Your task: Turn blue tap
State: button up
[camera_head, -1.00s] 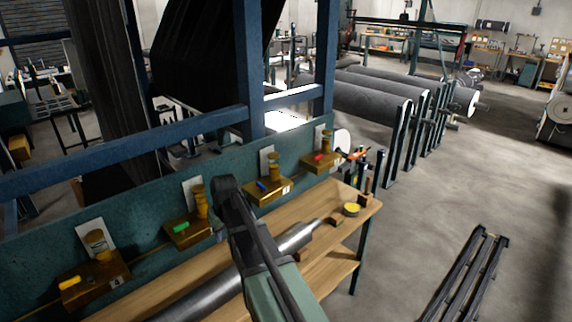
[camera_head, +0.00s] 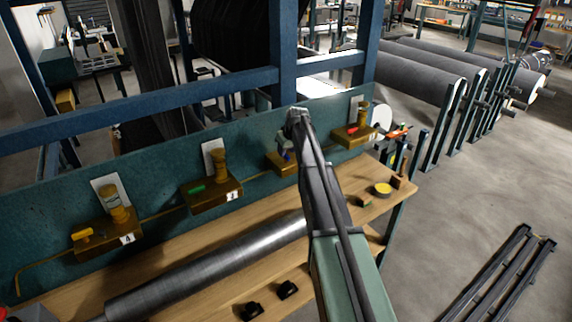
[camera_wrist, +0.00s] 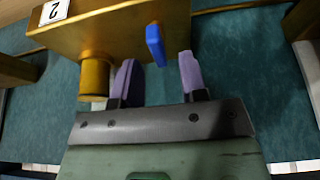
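The blue tap (camera_wrist: 155,45) is a small blue lever under a brass block (camera_wrist: 110,28) labelled 2 in the wrist view. My gripper (camera_wrist: 157,63) is open, its two purple fingers apart. The lever's end lies close to the gap between the fingertips; I cannot tell whether they touch it. In the head view the brass block (camera_head: 277,163) of this tap shows on the teal panel, partly hidden behind my arm. The fingers are mostly hidden there.
A green tap (camera_head: 196,190), a yellow tap (camera_head: 83,235) and a red tap (camera_head: 352,129) sit on the same panel (camera_head: 150,165). A wooden bench (camera_head: 180,305) below carries a metal roller (camera_head: 215,270). A brass cylinder (camera_wrist: 95,78) stands beside my left finger.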

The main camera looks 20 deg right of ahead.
aim_at(285, 158)
jog(key=b+x, duration=0.1)
jog(key=x, duration=0.1)
jog(key=shift+f, duration=0.35)
jog(key=shift+r, duration=0.15)
jog(key=shift+c, duration=0.4)
grip_shut()
